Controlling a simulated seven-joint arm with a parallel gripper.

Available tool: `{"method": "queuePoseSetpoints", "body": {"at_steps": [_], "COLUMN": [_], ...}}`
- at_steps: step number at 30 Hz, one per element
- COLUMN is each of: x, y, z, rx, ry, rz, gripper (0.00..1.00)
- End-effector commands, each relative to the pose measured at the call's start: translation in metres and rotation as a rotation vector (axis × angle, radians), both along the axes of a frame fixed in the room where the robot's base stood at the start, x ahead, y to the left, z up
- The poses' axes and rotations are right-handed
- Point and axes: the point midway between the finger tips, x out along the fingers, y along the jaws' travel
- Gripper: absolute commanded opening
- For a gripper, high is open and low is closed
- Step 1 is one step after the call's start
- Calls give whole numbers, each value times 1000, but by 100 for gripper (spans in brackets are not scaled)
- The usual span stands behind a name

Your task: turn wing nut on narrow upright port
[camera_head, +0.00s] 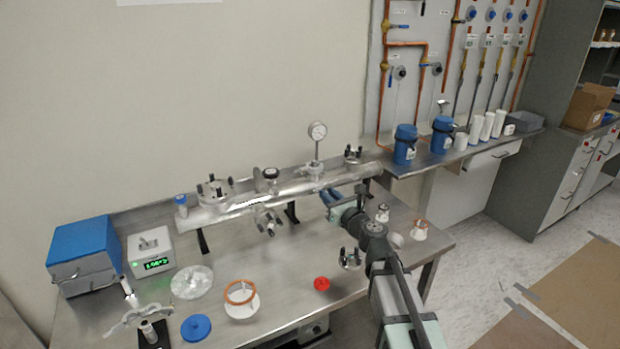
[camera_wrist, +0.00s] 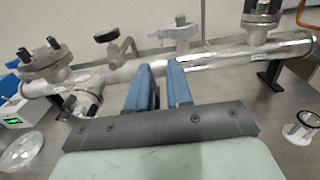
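A silvery horizontal tube (camera_head: 290,190) carries several ports along the bench. A narrow upright port (camera_head: 316,168) with a clamp stands under the round gauge; the clamp (camera_wrist: 183,36) also shows in the wrist view, beyond my fingers. The clamp's wing nut is too small to make out for certain. My gripper (camera_head: 330,195) is in front of the tube, below and near this port. In the wrist view its two blue fingers (camera_wrist: 160,70) are apart with an empty gap between them. They appear short of the clamp; contact cannot be told.
A bolted flange port (camera_wrist: 45,60) and a black-knobbed valve (camera_wrist: 107,36) lie to the left. Another bolted port (camera_wrist: 262,14) rises to the right. A pressure gauge (camera_head: 317,131) stands above the tube. Loose parts, including a red cap (camera_head: 322,283), lie on the front bench.

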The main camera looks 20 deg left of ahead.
Motion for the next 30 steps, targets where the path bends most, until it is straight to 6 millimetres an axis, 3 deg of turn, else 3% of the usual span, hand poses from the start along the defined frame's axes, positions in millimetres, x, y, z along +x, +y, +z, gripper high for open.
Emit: {"method": "queuePoseSetpoints", "body": {"at_steps": [18,30], "x": [74,88], "y": [72,87], "z": [0,0], "rx": [-3,-3], "ry": [-1,-1], "rz": [0,-1], "gripper": [20,20]}}
